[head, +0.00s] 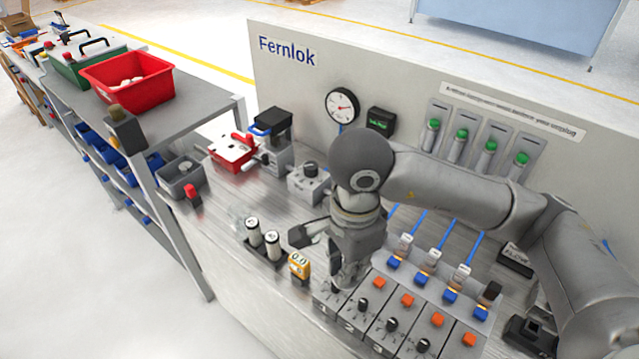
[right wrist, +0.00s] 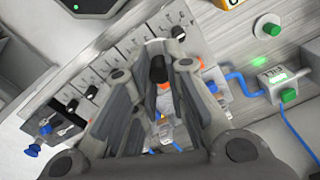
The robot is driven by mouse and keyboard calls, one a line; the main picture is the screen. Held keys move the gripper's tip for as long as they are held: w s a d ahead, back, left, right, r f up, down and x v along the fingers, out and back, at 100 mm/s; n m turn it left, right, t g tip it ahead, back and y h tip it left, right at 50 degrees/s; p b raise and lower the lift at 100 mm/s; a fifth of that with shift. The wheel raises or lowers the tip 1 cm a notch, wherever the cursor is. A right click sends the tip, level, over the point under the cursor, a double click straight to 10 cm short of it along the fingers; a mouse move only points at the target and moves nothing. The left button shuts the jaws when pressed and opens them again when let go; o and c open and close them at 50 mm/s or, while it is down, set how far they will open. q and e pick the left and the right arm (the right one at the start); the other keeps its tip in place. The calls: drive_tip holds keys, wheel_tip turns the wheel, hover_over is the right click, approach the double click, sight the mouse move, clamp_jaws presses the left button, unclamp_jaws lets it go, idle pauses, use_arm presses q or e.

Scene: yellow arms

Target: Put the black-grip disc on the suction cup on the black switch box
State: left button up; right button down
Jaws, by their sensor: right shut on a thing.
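My right gripper (head: 342,280) points down over the near left end of the row of grey switch modules. In the right wrist view its two fingers (right wrist: 155,75) stand around a dark upright grip (right wrist: 157,68), which appears held between them. Whether a disc sits under this grip is hidden by the fingers and the module face. A black box with a square recess (head: 530,335) stands at the lower right, partly cut by my arm; I cannot tell a suction cup on it. A labelled black box (head: 515,259) stands behind it. My left gripper does not show.
Grey modules with black knobs and orange buttons (head: 407,300) fill the bench front. A yellow meter (head: 299,265) and a black rack of white cylinders (head: 263,255) stand left of my gripper. A grey box with a black knob (head: 308,182) is behind.

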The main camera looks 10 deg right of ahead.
drive_tip(key=n, duration=0.1)
drive_tip(key=d+n, duration=0.1)
drive_tip(key=n, duration=0.1)
drive_tip(key=shift+d+f+n, duration=0.25)
drive_tip(key=shift+d+n, duration=0.05)
drive_tip(key=shift+s+d+f+n, duration=0.1)
drive_tip(key=shift+d+f+n, duration=0.15)
drive_tip(key=shift+d+n, duration=1.05)
drive_tip(key=shift+w+d+f+n, duration=0.1)
drive_tip(key=shift+d+f+n, duration=0.15)
drive_tip(key=shift+n, duration=2.2)
drive_tip(key=shift+s+d+f+n, duration=0.15)
drive_tip(key=shift+d+n, duration=0.6)
drive_tip(key=shift+n, duration=1.1)
